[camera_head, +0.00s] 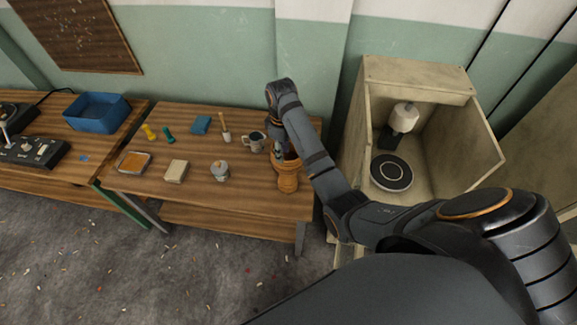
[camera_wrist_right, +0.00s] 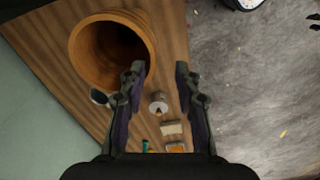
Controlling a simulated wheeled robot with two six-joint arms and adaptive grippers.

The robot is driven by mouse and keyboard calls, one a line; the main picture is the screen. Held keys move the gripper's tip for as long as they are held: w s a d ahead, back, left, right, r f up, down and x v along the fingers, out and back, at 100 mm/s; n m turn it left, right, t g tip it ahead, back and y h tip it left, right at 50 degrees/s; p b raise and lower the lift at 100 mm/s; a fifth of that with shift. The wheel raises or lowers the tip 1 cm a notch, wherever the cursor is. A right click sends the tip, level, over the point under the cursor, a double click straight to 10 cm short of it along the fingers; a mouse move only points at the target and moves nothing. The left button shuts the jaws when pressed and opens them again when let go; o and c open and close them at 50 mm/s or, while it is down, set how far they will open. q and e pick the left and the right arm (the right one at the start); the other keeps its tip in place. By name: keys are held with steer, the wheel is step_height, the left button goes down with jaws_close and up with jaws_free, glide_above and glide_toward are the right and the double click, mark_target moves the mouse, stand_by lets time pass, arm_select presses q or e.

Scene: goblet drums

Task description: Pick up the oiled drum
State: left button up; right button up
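The drum (camera_head: 288,182), an orange-brown wooden goblet shape, stands at the right end of the wooden table in the head view. In the right wrist view its round open mouth (camera_wrist_right: 84,62) faces the camera at the upper left. My right gripper (camera_head: 279,151) is over the drum's back left side, partly hidden by my arm. In the right wrist view the right gripper (camera_wrist_right: 160,76) is open, with table showing between its fingers. The left finger overlaps the drum's rim; I cannot tell whether it touches. My left gripper is not in view.
A grey mug (camera_head: 256,143) stands close left of the drum. A lidded pot (camera_head: 220,172), a beige block (camera_head: 176,171), a tray (camera_head: 134,162) and a brush (camera_head: 226,135) lie further left. An open cabinet (camera_head: 436,164) holding a dark disc (camera_head: 392,173) stands right.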

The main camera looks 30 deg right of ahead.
mark_target(283, 171)
steer(key=f, duration=0.2)
steer(key=f+p, duration=0.1)
steer(key=f, duration=0.1)
steer(key=shift+w+d+f, duration=0.1)
steer(key=shift+w+d, duration=0.15)
steer(key=shift+w, duration=0.1)
steer(key=f, duration=0.2)
steer(key=f+p, duration=0.1)
steer(key=shift+w+a+f, duration=0.1)
steer(key=shift+w+f, duration=0.1)
steer(key=shift+f, duration=0.15)
steer(key=shift+w+f, duration=0.1)
steer(key=shift+f, duration=0.25)
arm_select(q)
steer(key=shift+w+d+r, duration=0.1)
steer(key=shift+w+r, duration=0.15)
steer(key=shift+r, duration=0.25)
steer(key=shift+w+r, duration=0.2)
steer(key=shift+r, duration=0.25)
arm_select(e)
jaws_close()
steer(key=shift+r, duration=0.1)
